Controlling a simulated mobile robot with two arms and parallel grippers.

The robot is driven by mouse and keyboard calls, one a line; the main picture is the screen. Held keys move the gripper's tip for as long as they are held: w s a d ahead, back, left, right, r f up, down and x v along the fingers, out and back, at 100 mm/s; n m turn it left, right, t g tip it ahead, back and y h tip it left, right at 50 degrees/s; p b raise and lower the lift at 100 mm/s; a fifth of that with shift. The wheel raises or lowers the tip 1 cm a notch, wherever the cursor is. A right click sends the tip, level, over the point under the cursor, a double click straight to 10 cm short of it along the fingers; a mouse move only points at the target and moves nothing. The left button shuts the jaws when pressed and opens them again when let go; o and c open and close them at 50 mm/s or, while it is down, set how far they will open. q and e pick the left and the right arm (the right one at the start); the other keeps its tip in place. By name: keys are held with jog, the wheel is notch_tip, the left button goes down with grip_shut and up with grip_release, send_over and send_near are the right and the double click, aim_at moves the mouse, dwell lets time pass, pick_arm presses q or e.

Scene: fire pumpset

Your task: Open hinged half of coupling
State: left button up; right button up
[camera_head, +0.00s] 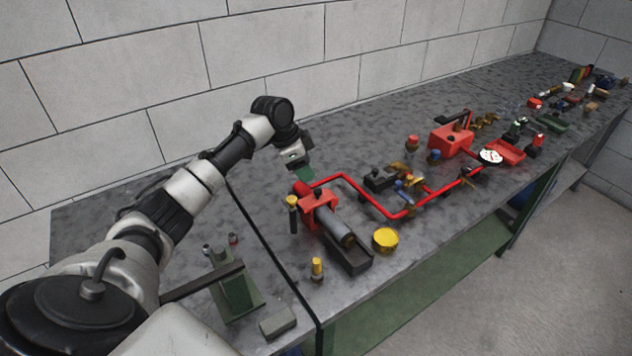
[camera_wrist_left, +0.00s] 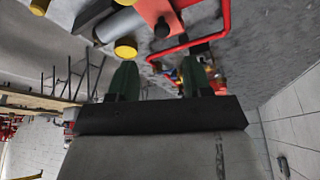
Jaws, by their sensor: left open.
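A red bracket-like block (camera_head: 318,209) sits around one end of a grey cylinder (camera_head: 338,231) on the bench; I take it to be the coupling. A red pipe (camera_head: 345,180) runs from beside it to the right. I cannot tell which part is the hinged half. My left gripper (camera_head: 304,172) is just above and behind the block, apart from it, with green fingers. In the left wrist view the fingers (camera_wrist_left: 158,80) are spread and nothing is between them. The red block (camera_wrist_left: 160,14) shows beyond them at the top. My right gripper is not in view.
A black tray (camera_head: 350,258) lies under the cylinder's near end. A yellow round cap (camera_head: 386,239), a yellow-topped piece (camera_head: 317,269) and a dark upright handle (camera_head: 292,213) stand close by. Valves and a red box (camera_head: 451,139) are further right. A wall runs behind the bench.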

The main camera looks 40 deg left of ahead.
aim_at(318, 190)
pick_arm(q)
jog(key=p+x, duration=0.1)
jog(key=x, duration=0.4)
jog(key=shift+w+f, duration=0.1)
jog(key=shift+f, duration=0.15)
jog(key=x, duration=0.2)
jog(key=shift+w+f, duration=0.15)
jog(key=shift+f, duration=0.3)
jog(key=shift+c, duration=0.2)
jog(key=c, duration=0.5)
grip_shut()
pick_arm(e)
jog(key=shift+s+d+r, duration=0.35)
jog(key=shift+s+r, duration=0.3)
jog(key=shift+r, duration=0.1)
